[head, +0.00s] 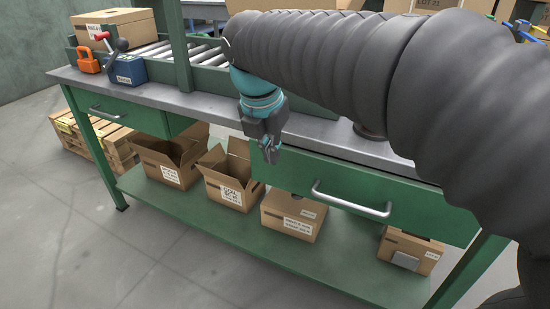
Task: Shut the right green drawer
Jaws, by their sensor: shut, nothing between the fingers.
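The right green drawer (370,187) is under the right half of the bench, with a silver bar handle (350,202) across its front. Its front looks to stand out past the bench edge, but I cannot tell how far. My gripper (269,157) is shut and empty, pointing down by the drawer's upper left corner. It is left of the handle and looks apart from it; I cannot tell whether it touches the drawer front. My arm hides part of the bench top above the drawer.
The left green drawer (125,112) has its own handle. Open cardboard boxes (228,178) and closed ones (292,215) stand on the lower shelf (185,207). The front floor is clear.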

